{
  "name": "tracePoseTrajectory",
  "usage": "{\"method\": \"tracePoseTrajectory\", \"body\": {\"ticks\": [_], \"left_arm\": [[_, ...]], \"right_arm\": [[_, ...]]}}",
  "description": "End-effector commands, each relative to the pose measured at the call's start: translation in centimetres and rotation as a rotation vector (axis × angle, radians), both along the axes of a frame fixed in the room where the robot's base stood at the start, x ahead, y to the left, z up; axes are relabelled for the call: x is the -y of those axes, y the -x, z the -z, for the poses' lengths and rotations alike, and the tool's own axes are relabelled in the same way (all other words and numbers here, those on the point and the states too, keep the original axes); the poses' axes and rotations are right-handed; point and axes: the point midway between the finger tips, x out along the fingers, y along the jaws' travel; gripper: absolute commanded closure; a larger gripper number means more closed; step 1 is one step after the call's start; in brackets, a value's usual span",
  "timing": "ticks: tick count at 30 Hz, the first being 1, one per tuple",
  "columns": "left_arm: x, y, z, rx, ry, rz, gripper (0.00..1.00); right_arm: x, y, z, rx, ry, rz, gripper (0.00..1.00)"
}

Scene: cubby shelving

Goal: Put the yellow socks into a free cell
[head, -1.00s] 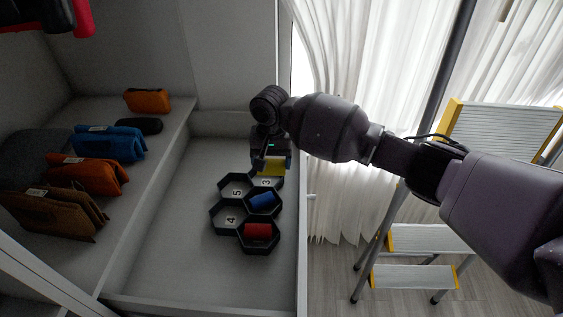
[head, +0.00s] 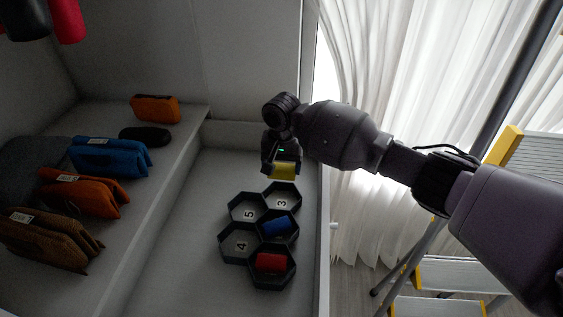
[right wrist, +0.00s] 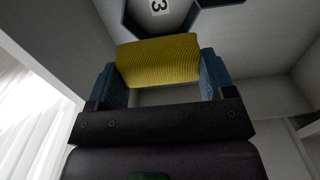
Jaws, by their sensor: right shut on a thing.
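My right gripper (head: 284,168) is shut on the yellow socks (head: 284,172), a small rolled bundle, held just beyond the far edge of the organizer. In the right wrist view the yellow socks (right wrist: 158,62) sit between the two blue-padded fingers, with the cell marked 3 beyond them. The black hexagonal organizer (head: 222,242) lies in the tray. Its cells marked 3 (head: 282,203), 5 (head: 249,214) and 4 (head: 241,246) look empty. A blue roll (head: 276,226) and a red roll (head: 270,262) fill the two other cells. My left gripper is not in view.
On the raised shelf at left are an orange pouch (head: 155,108), a black case (head: 144,136), a blue pouch (head: 108,157), another orange pouch (head: 84,194) and a brown pouch (head: 47,238). A white curtain (head: 400,90) and a stepladder (head: 440,275) stand at right.

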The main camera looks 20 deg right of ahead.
Motion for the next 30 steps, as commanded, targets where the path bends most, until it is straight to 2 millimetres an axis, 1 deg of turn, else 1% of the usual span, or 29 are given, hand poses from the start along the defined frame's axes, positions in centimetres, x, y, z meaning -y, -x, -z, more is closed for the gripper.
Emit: {"method": "tracePoseTrajectory", "body": {"ticks": [1,9,14,20,24,27,30], "left_arm": [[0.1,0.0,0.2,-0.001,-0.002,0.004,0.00],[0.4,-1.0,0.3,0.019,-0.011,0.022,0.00],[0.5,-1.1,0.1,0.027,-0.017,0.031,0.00],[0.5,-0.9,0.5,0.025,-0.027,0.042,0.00],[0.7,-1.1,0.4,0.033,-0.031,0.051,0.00],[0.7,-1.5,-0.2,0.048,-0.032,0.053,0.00],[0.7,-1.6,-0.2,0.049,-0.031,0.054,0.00]], "right_arm": [[0.0,0.1,0.7,-0.004,0.000,-0.001,0.47],[0.1,0.1,2.0,-0.005,0.001,-0.001,0.47],[0.0,0.1,2.7,-0.004,0.001,-0.001,0.47],[0.1,0.1,3.7,-0.004,0.000,0.000,0.47],[0.1,0.1,4.4,-0.004,0.001,0.000,0.47],[0.0,0.0,4.5,0.000,0.000,0.001,0.47],[0.0,0.0,4.9,0.001,-0.001,0.001,0.47]]}}
